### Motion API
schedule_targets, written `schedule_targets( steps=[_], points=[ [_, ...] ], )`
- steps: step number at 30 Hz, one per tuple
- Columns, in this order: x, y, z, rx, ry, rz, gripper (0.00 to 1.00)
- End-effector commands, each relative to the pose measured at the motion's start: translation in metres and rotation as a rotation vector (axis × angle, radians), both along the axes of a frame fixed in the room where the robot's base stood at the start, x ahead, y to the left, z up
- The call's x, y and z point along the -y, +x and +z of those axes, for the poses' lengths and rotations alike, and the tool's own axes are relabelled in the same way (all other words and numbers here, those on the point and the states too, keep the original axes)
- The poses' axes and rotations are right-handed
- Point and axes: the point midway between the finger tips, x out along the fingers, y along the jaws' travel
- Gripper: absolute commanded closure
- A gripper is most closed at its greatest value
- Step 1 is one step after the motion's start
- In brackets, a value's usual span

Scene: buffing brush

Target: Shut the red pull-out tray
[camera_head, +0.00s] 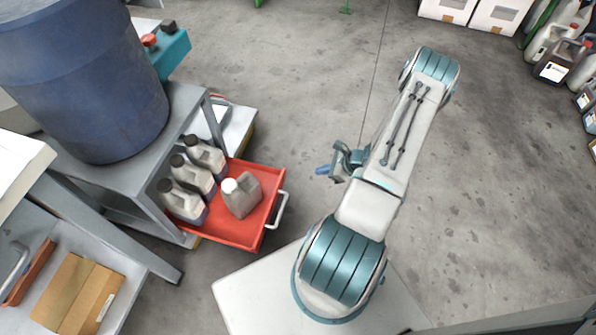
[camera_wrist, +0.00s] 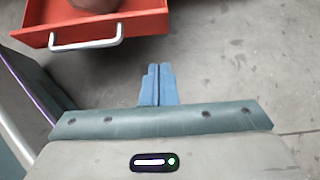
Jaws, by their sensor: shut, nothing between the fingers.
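The red pull-out tray (camera_head: 234,230) sticks out from under the grey bench at the left in the head view, with a pale handle (camera_head: 277,210) on its right side. Several jugs stand in or above it, one with a white cap (camera_head: 241,195). My gripper (camera_head: 323,171) is to the right of the tray, apart from it, with blue fingers. In the wrist view the red tray (camera_wrist: 140,24) and its handle (camera_wrist: 87,38) lie at the top left. The fingers (camera_wrist: 158,70) are shut together and empty, below and right of the handle.
A large blue drum (camera_head: 85,80) stands on the grey bench (camera_head: 178,112). A cardboard box (camera_head: 80,290) lies on the shelf at lower left. More containers (camera_head: 556,62) stand at the far right. The concrete floor between is open.

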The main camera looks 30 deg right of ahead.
Motion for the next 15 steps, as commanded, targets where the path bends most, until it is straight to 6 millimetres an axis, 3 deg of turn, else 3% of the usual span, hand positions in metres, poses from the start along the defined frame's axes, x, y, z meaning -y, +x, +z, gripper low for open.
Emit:
schedule_targets(
  steps=[15],
  points=[
    [-0.049, 0.048, -0.067, 0.0, 0.002, 0.003, 1.0]
  ],
)
